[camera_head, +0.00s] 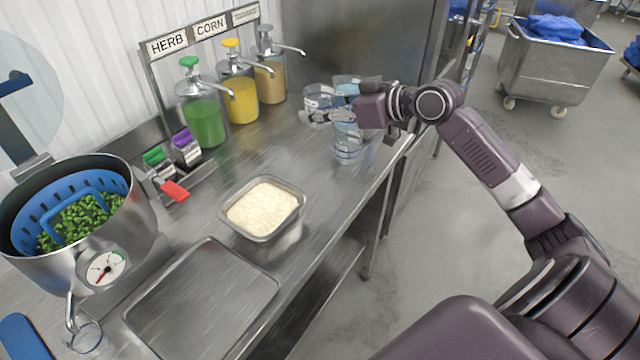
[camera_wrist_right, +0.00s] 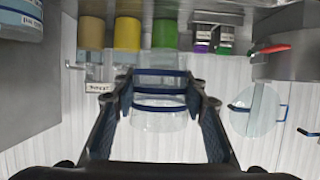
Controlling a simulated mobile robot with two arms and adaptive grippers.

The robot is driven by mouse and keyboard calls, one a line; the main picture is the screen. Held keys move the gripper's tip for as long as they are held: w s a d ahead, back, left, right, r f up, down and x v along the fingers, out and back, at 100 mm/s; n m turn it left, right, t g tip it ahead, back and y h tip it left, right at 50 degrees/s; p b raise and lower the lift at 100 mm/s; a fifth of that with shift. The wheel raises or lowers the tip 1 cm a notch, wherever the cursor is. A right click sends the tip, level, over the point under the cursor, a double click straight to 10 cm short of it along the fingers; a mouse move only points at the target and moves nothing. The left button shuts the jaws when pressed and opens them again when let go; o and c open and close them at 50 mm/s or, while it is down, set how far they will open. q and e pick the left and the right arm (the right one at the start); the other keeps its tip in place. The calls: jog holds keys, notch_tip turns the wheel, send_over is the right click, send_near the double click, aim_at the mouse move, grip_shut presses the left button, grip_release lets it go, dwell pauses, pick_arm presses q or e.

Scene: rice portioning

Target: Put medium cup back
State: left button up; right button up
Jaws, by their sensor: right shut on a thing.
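My right gripper (camera_head: 345,103) is at the back right of the steel worktop. My left gripper is out of view.
Green (camera_head: 204,122), yellow (camera_head: 241,97) and tan (camera_head: 270,80) pump dispensers stand to the left of the held cup. A steel pan of rice (camera_head: 293,216) sits mid-worktop, near a flat steel tray (camera_head: 150,318). A pot (camera_head: 137,232) with a blue basket of green vegetables is at left.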

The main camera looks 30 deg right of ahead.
jog(key=p, duration=0.1)
send_over(320, 186)
notch_tip(320, 186, down, 9)
notch_tip(320, 186, down, 6)
jog(key=shift+d+r+p, duration=0.1)
jog(key=shift+p, duration=0.35)
jog(key=shift+f, duration=2.45)
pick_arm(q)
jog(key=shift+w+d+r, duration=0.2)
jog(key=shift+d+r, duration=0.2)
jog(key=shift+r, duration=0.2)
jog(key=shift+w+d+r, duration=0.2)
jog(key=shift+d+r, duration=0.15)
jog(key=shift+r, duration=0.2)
pick_arm(e)
jog(key=shift+f, duration=0.15)
jog(key=o, duration=1.4)
jog(key=shift+c, duration=0.2)
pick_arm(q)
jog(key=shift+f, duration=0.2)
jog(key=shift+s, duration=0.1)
